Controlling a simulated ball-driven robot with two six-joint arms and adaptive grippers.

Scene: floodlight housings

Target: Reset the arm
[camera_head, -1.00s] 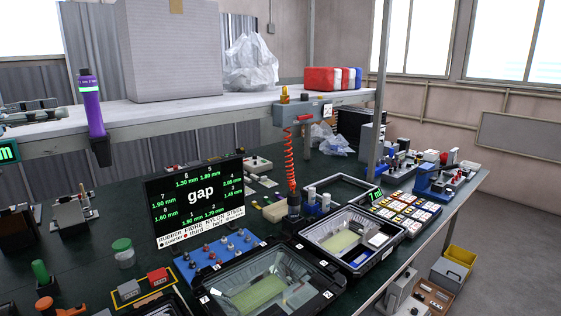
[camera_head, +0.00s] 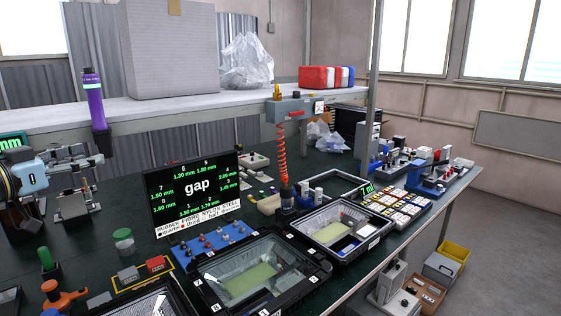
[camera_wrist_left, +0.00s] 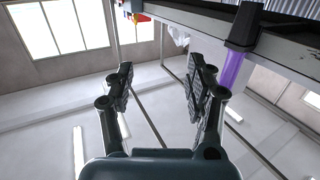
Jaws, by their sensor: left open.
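My left gripper (camera_head: 92,153) shows at the left of the head view, its arm coming in from the left edge. It is open and empty, held in front of the shelf edge above the left part of the dark green bench. In the left wrist view its two dark fingers (camera_wrist_left: 160,78) stand apart with nothing between them. My right gripper is not in view.
The purple tool (camera_head: 94,105) is close to the gripper at the shelf edge. A "gap" screen (camera_head: 196,187) stands on the bench. Black trays (camera_head: 300,279), a blue block with knobs (camera_head: 205,246) and a green-lidded jar (camera_head: 123,242) stand in front. A grey box (camera_head: 170,55) is on the shelf.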

